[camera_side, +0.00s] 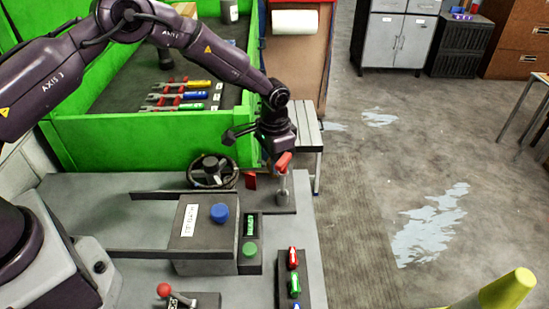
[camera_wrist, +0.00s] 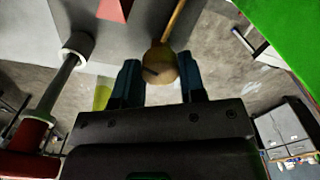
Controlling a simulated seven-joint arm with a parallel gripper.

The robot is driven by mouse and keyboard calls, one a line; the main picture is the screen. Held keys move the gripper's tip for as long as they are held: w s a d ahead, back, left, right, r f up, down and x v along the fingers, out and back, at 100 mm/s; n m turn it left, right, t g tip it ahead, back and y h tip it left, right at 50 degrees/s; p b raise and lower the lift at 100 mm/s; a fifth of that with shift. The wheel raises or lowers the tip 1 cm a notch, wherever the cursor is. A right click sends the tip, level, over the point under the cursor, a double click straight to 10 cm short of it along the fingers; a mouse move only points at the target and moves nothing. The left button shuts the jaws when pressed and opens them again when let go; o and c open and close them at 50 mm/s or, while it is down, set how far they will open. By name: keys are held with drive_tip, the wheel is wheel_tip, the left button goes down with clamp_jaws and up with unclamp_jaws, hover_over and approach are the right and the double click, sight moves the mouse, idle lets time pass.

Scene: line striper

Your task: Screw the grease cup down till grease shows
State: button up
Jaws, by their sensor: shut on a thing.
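My gripper (camera_side: 276,143) points down over the right end of the grey deck (camera_side: 135,210). In the wrist view its two dark blue fingers (camera_wrist: 161,82) are shut on a round brass-coloured cup, the grease cup (camera_wrist: 160,62), one on each side. A thin brass-coloured stem (camera_wrist: 176,20) runs from the cup to the top of the picture. A dark slot or bar shows across the cup's face. In the side view the cup is hidden or too small to make out. I see no grease; the cup's far side is hidden.
A red-handled lever (camera_side: 283,161) stands close by my gripper, also at left in the wrist view (camera_wrist: 30,135). Green walls (camera_side: 150,140) rise behind.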

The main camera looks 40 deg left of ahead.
drive_tip(key=o, duration=0.9)
drive_tip(key=shift+r, duration=0.1)
wheel_tip(320, 180, up, 13)
drive_tip(key=shift+f, duration=0.1)
drive_tip(key=s+a+r+n+t, duration=0.1)
drive_tip(key=s+a+r+t, duration=0.1)
drive_tip(key=s+r, duration=0.4)
drive_tip(key=s+a+r+n+t, duration=0.1)
drive_tip(key=s+r, duration=0.5)
drive_tip(key=s, duration=0.8)
drive_tip(key=s+a+r+n+t, duration=0.1)
drive_tip(key=s+a+r+t, duration=0.1)
drive_tip(key=s+r, duration=0.4)
drive_tip(key=shift+s+a+r+n+t, duration=0.15)
drive_tip(key=shift+s+a, duration=0.15)
drive_tip(key=shift+s, duration=0.55)
drive_tip(key=shift+s+a+f+n+t, duration=0.1)
drive_tip(key=shift+s+a, duration=0.15)
drive_tip(key=shift+s, duration=0.55)
drive_tip(key=shift+s+a+r+n+t, duration=0.15)
drive_tip(key=shift+s+a, duration=0.15)
drive_tip(key=shift+s, duration=0.55)
